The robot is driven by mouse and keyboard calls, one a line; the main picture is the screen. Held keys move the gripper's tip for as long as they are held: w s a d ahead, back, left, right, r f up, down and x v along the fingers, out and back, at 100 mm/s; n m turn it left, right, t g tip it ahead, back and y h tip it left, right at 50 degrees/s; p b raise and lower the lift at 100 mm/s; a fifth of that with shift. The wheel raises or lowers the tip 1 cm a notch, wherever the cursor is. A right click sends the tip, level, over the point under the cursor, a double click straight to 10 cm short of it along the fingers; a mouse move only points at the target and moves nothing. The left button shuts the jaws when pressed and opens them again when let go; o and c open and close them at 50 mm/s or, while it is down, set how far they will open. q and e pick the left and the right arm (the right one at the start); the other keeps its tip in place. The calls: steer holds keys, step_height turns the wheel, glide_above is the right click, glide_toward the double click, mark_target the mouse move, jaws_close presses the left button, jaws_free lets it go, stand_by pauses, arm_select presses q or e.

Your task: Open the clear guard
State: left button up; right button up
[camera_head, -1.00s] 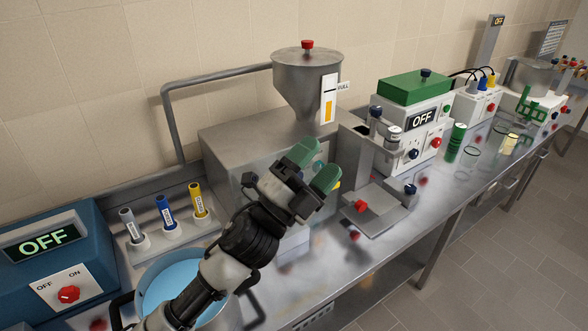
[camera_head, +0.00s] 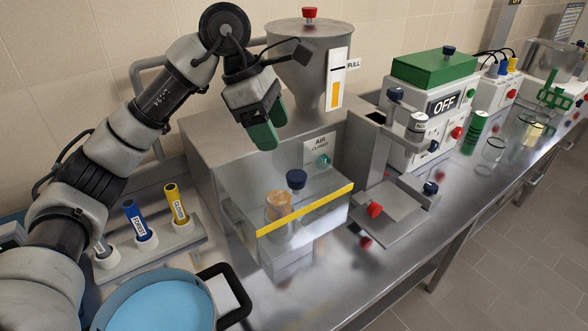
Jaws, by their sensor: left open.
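The clear guard (camera_head: 300,197) is a see-through cover on the front of the steel machine (camera_head: 215,150), with a yellow strip (camera_head: 305,209) along its front lower edge. Behind it are an orange-topped jar (camera_head: 279,206) and a dark blue knob (camera_head: 296,179). The guard appears to be down over them. My left gripper (camera_head: 268,130) is open, with green fingertips pointing down. It hangs above the machine's top, up and to the left of the guard, and appears apart from it. My right gripper is out of view.
A steel hopper (camera_head: 308,60) stands behind the guard. A pot of blue liquid (camera_head: 155,305) with a black handle and a rack of labelled tubes (camera_head: 160,250) are at the lower left. A press-like stand (camera_head: 385,215) with a red knob is close on the right.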

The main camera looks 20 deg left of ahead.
mark_target(296, 175)
arm_select(q)
steer(key=p+x, duration=0.2)
steer(key=x, duration=0.6)
steer(key=shift+d+f, duration=0.55)
steer(key=shift+f, duration=0.35)
